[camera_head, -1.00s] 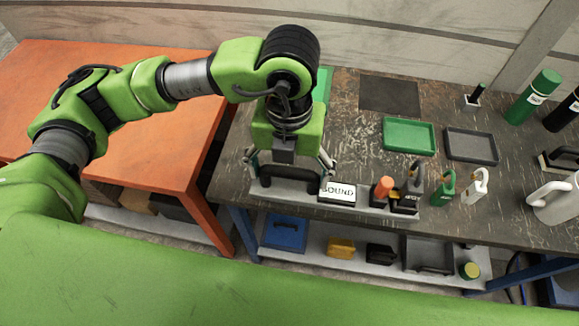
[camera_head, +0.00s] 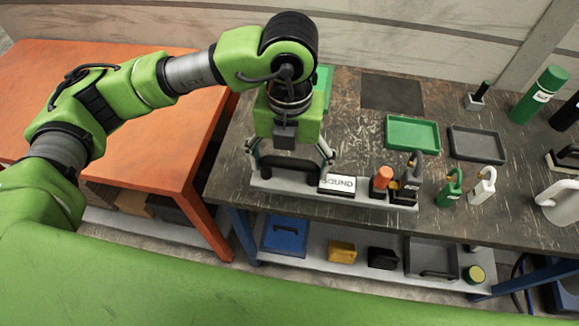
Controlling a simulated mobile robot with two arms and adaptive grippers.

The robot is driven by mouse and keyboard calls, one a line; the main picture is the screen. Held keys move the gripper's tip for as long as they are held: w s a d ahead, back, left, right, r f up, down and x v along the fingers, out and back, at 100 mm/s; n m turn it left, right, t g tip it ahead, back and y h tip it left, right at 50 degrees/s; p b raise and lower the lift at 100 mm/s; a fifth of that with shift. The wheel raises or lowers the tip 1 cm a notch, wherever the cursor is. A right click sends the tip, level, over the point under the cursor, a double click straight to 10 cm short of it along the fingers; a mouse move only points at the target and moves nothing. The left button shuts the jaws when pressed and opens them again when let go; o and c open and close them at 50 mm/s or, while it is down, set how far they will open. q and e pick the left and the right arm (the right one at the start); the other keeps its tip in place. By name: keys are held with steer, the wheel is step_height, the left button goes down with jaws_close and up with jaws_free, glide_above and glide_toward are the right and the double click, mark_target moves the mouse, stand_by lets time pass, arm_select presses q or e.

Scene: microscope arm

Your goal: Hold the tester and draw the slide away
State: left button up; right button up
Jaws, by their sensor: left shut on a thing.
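The tester is a long pale bar (camera_head: 270,184) near the bench's front edge, with a black arched handle (camera_head: 290,164) at its left. It carries a white block marked SOUND (camera_head: 338,183), an orange knob (camera_head: 383,177) and a dark block (camera_head: 405,192) at its right end. My left gripper (camera_head: 290,160) comes down from above and is shut on the black handle. Its fingers show on both sides, but their contact is partly hidden. I cannot tell which part is the slide. My right gripper is out of view.
A green padlock (camera_head: 450,190) and a white padlock (camera_head: 482,187) stand right of the tester. A green tray (camera_head: 412,133) and a grey tray (camera_head: 477,143) lie behind. A white jug (camera_head: 560,205) stands far right. The lower shelf holds a blue box (camera_head: 285,236) and other items.

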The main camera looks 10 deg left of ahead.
arm_select(q)
steer(key=shift+w+a+f+b, duration=0.25)
steer(key=shift+w+f+b, duration=1.3)
steer(key=shift+w+b, duration=0.3)
steer(key=shift+w+a+f+b, duration=0.3)
steer(key=shift+w+f+b, duration=1.25)
steer(key=shift+w+b, duration=0.35)
steer(key=shift+w+a+f+b, duration=0.25)
steer(key=shift+w+f+b, duration=1.3)
steer(key=shift+w+b, duration=0.3)
steer(key=shift+f+b, duration=0.35)
steer(key=shift+f, duration=0.1)
steer(key=shift+s+f, duration=0.1)
steer(key=shift+f, duration=0.1)
steer(key=shift+a, duration=0.1)
